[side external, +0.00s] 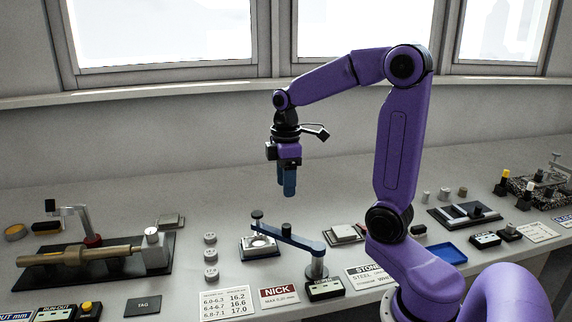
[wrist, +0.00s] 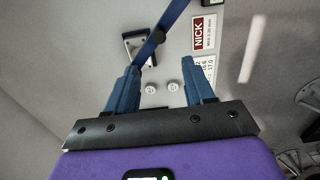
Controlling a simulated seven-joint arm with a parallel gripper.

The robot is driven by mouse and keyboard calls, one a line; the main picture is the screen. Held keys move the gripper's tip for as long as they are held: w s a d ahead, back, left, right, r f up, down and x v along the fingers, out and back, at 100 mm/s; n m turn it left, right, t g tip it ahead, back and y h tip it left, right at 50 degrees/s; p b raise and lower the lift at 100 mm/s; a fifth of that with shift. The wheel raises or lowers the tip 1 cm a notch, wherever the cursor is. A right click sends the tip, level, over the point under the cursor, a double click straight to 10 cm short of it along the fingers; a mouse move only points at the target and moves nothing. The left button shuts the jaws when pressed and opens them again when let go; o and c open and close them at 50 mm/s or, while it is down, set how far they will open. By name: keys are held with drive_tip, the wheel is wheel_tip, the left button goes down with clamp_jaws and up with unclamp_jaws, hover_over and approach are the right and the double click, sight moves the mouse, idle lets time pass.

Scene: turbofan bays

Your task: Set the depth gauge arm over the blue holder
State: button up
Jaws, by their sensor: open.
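The depth gauge arm (side external: 288,236) is a blue bar on a grey post (side external: 316,264). Its free end, with a dark knob, reaches left over a dark-edged holder (side external: 259,254) with a pale top. In the wrist view the blue arm (wrist: 172,20) crosses the top, partly covering that holder (wrist: 128,40). No holder looks clearly blue to me; a shallow blue tray (side external: 447,253) lies farther right. My gripper (side external: 290,190) is open and empty, pointing down well above the bench and the gauge arm. Its blue fingers also show in the wrist view (wrist: 160,80).
Small numbered cylinders (side external: 210,255) stand left of the holder. The NICK label (side external: 279,295) and a black display box (side external: 324,289) lie in front. Another pale block (side external: 345,234) sits behind the post. A fixture with a brown shaft (side external: 90,256) occupies the left.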

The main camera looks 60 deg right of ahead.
drive_tip(key=shift+r, duration=2.2)
drive_tip(key=s+a+f+n, duration=0.1)
drive_tip(key=s+a+f, duration=0.2)
drive_tip(key=s+a, duration=0.35)
drive_tip(key=s+a+f+n, duration=0.1)
drive_tip(key=s+a+f, duration=0.2)
drive_tip(key=s+a, duration=0.4)
drive_tip(key=s+a+f+n, duration=0.1)
drive_tip(key=s+a+f, duration=0.1)
drive_tip(key=s, duration=0.5)
drive_tip(key=shift+s+f, duration=0.15)
drive_tip(key=shift+f, duration=0.6)
